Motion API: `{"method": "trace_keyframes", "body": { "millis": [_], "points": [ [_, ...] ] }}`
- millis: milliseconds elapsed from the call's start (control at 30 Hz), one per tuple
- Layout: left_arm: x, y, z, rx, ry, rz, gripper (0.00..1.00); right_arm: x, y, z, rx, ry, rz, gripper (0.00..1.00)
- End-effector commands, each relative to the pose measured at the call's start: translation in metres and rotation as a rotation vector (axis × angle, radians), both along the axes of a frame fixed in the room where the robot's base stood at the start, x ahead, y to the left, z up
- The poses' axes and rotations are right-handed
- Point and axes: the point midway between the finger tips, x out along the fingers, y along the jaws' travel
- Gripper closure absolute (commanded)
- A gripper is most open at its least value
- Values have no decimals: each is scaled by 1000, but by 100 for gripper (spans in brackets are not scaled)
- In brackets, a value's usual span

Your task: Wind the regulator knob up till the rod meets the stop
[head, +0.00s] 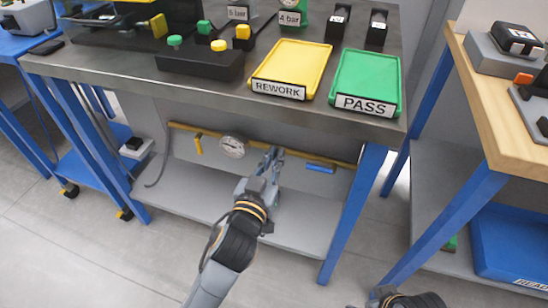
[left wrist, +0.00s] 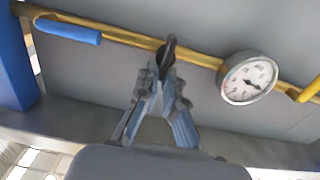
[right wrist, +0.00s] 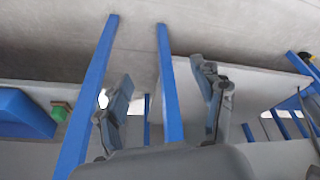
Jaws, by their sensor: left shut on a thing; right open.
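My left gripper (head: 270,162) reaches under the bench to the yellow pipe. In the left wrist view its fingers (left wrist: 164,78) are closed together on a small dark knob (left wrist: 167,50) at the pipe, which they partly hide. A round white-faced gauge (head: 232,146) sits on the pipe beside the gripper and also shows in the left wrist view (left wrist: 247,79). I cannot make out a rod or a stop. My right gripper (right wrist: 162,75) is open and empty in the right wrist view, away from the pipe; its arm shows at the head view's bottom edge.
The yellow pipe (head: 188,128) carries a yellow lever (head: 198,144) on the left and a blue handle (head: 320,167) on the right. Above are the bench top with a yellow REWORK tray (head: 290,67) and a green PASS tray (head: 366,80). A blue bench leg (head: 351,215) stands to the right.

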Motion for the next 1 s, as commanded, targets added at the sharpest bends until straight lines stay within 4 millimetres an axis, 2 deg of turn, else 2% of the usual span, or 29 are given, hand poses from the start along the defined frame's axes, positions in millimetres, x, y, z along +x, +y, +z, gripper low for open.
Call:
{"method": "trace_keyframes", "body": {
  "millis": [33,233,433,467,533,700,1000],
  "points": [
    [-1,0,-5,5,11,0,100,0,0,0,0,0,0,32],
    [-1,-1,-5,47,2,0,100,0,0,6,0,0,0,32],
    [-2,-3,-6,156,-30,1,100,0,0,19,1,-4,0,32],
    [-2,-3,-6,178,-37,1,100,3,0,16,1,-5,-1,32],
    [-3,-4,-6,234,-54,2,100,10,2,-12,0,16,-1,32],
    [-4,-6,-8,376,-100,1,100,16,3,-49,-1,35,3,32],
    [-5,-9,-12,592,-168,2,100,16,4,-95,-2,58,8,32]
  ]
}}
